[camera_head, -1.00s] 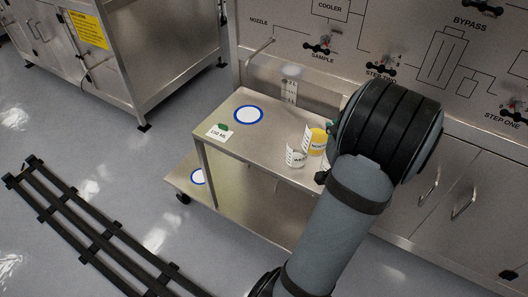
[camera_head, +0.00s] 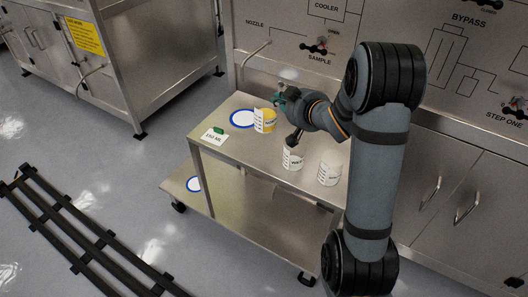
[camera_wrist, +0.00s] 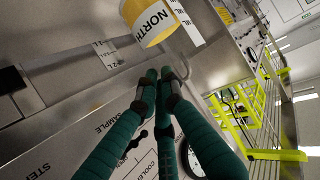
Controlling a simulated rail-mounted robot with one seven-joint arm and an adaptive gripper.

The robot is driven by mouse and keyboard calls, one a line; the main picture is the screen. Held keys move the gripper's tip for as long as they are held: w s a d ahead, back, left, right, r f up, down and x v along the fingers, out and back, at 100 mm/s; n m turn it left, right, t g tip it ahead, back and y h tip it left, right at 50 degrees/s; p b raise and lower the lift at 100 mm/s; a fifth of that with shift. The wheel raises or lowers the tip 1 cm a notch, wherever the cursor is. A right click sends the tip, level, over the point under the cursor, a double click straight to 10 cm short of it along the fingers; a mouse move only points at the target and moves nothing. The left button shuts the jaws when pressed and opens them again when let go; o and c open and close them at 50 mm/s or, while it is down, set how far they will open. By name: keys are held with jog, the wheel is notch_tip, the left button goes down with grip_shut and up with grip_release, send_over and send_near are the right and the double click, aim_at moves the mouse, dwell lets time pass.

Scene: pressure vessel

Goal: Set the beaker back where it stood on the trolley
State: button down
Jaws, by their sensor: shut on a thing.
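The beaker (camera_head: 264,121) has yellow contents and a white label. In the head view it hangs over or stands on the trolley top, overlapping the right edge of a blue-ringed white disc (camera_head: 235,124); I cannot tell whether its base touches. My gripper (camera_head: 281,97) is at its upper right, shut on it. In the wrist view the beaker (camera_wrist: 155,30) shows its "NORTH" label just beyond my green fingertips (camera_wrist: 158,73), which are close together; the exact grip is unclear. The trolley (camera_head: 240,163) has a steel top and a lower shelf.
Two whitish beakers, one marked "WEST" (camera_head: 292,160) and another (camera_head: 329,173), stand to the right on the trolley. A "150 ML" card (camera_head: 213,139) with a green piece (camera_head: 219,130) lies at the left front. The steel panel (camera_head: 390,30) rises behind.

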notch_tip(320, 180, down, 10)
jog(key=b, duration=0.1)
jog(key=shift+a, duration=0.3)
jog(key=shift+s+f, duration=0.1)
jog(key=c, duration=2.4)
grip_release()
jog(key=shift+o, duration=1)
